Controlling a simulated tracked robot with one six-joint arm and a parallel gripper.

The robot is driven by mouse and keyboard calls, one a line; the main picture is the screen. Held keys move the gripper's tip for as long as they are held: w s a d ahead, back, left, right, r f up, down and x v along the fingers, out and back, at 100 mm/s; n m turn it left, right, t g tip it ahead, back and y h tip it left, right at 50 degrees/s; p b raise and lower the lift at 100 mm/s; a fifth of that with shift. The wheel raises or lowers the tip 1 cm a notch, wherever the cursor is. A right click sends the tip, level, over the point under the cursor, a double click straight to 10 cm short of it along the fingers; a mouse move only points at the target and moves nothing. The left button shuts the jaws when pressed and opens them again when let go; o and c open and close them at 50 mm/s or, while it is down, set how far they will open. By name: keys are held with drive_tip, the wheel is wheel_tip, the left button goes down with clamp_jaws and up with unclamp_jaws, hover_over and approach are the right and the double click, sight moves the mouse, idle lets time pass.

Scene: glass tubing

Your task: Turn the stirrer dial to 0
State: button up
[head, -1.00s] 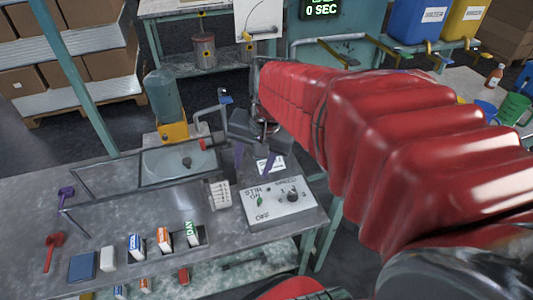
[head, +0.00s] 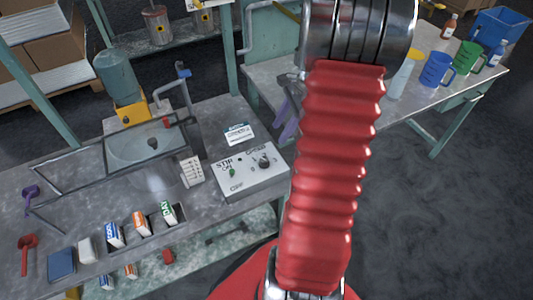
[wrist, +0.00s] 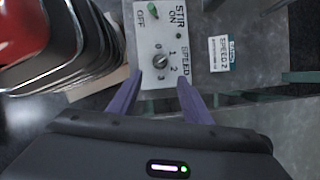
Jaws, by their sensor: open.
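The stirrer panel is a pale box with "STIR", "ON", "OFF" and "SPEED" lettering, on the bench right of the tank in the head view (head: 236,187) and at upper middle in the wrist view (wrist: 146,42). Its small grey dial (wrist: 161,61) has numbers around it; I cannot tell surely which one it points to. The dial also shows in the head view (head: 264,162). My gripper (wrist: 160,79) has two purple fingers, open and empty. In the wrist view they lie either side of the panel's near end, apart from the dial. In the head view my arm partly hides them.
A green switch (wrist: 154,9) stands on the panel. A card (wrist: 219,53) reading "SPEED 2" lies beside it. A second table with mugs (head: 437,68) is at right.

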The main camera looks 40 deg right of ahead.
sight(265, 159)
drive_tip(key=shift+s+d+f+m, duration=0.15)
drive_tip(key=shift+d+f+m, duration=0.1)
drive_tip(key=shift+d+m, duration=0.1)
drive_tip(key=shift+a+f, duration=0.1)
drive_tip(key=x, duration=1.3)
drive_tip(key=shift+a+f, duration=0.1)
drive_tip(key=shift+f, duration=0.15)
drive_tip(key=c, duration=1.1)
drive_tip(key=shift+o, duration=0.2)
